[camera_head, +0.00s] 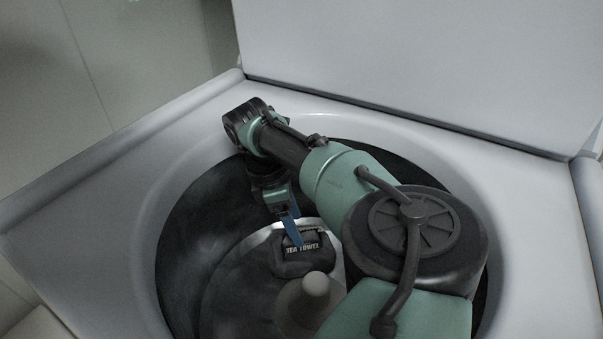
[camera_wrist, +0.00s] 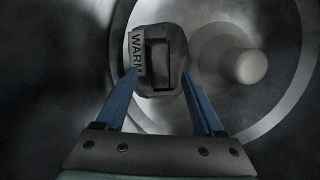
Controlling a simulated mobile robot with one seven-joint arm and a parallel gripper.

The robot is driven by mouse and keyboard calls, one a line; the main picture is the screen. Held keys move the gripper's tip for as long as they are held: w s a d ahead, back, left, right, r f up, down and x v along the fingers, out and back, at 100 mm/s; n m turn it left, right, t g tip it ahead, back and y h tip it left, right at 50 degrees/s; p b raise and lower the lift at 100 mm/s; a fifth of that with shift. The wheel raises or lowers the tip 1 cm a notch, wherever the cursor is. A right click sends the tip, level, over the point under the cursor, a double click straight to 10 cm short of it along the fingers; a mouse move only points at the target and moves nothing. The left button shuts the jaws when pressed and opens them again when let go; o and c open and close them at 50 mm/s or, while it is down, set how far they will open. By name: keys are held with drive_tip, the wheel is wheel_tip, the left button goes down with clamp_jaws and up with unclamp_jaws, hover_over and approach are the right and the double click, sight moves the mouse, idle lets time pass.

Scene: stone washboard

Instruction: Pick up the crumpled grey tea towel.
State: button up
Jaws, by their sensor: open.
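The grey tea towel (camera_head: 303,265) is a dark, rounded bundle at the bottom of the washer drum, with lettering reading "TEA TOWEL" on it. In the wrist view the towel (camera_wrist: 160,45) shows a pale strip reading "WARM" on its left and a dark rectangular fold or loop in its middle. My gripper (camera_head: 293,230) reaches down into the drum over the towel. In the wrist view my gripper (camera_wrist: 159,72) is open, its blue fingertips at the towel's left and right near edges. Nothing is held. I cannot tell whether the fingers touch the towel.
A grey agitator post (camera_head: 316,288) rises close beside the towel, to its right in the wrist view (camera_wrist: 247,66). The dark drum wall (camera_head: 190,240) surrounds my arm, inside a white rim (camera_head: 160,195). The raised white lid (camera_head: 420,60) stands behind.

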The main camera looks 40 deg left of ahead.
sight(286, 261)
drive_tip(key=x, duration=0.3)
drive_tip(key=shift+f+b, duration=0.25)
drive_tip(key=shift+b, duration=0.15)
drive_tip(key=shift+c, duration=0.2)
clamp_jaws()
idle(0.9)
